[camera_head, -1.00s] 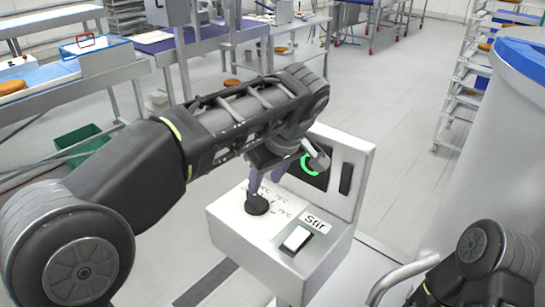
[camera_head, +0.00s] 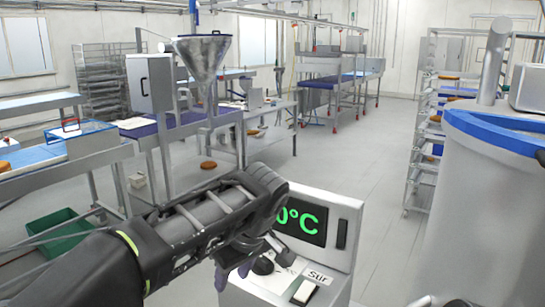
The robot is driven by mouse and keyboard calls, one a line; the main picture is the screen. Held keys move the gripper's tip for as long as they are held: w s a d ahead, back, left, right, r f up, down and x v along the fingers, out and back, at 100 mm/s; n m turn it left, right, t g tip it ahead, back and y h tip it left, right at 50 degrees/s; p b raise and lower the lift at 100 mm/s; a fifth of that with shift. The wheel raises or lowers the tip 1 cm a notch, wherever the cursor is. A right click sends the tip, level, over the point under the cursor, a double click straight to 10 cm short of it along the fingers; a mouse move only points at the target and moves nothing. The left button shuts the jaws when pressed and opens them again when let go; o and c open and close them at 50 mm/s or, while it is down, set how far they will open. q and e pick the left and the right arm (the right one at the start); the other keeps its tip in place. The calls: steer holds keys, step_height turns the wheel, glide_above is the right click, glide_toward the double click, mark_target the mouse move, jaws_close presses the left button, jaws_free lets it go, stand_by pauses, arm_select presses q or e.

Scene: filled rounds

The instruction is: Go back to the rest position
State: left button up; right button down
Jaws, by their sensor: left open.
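My left gripper (camera_head: 234,275) is over the left part of the white control box, its purple fingers partly hidden by my own arm. It is open, with nothing seen between the fingers. The control box (camera_head: 336,232) has a dark display (camera_head: 300,222) with green characters, of which "0°C" shows. A black knob (camera_head: 263,265) sits on its sloped panel, just right of the fingers. A white rocker switch (camera_head: 304,292) stands beside a label reading "Stir".
A large grey vat (camera_head: 470,215) with a blue rim stands close on the right. A shelf rack (camera_head: 421,165) is behind it. Worktables and a steel funnel (camera_head: 203,58) stand at the left. A green crate (camera_head: 56,232) lies on the floor. The middle aisle floor (camera_head: 345,150) is clear.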

arm_select(q)
steer(key=s+d+f+m+g+h, duration=0.1)
steer(key=s+f+m+h, duration=0.15)
steer(key=f, duration=1.15)
steer(key=s+f+m+g+h, duration=0.1)
steer(key=f+m+g, duration=0.15)
steer(key=f, duration=1.15)
steer(key=s+f+m+h, duration=0.1)
steer(key=s+f+h, duration=0.2)
steer(key=s+f, duration=1.7)
steer(key=shift+s+a+m+t+h, duration=0.35)
steer(key=shift+s+t, duration=0.1)
steer(key=shift+s, duration=0.65)
steer(key=shift+f, duration=0.1)
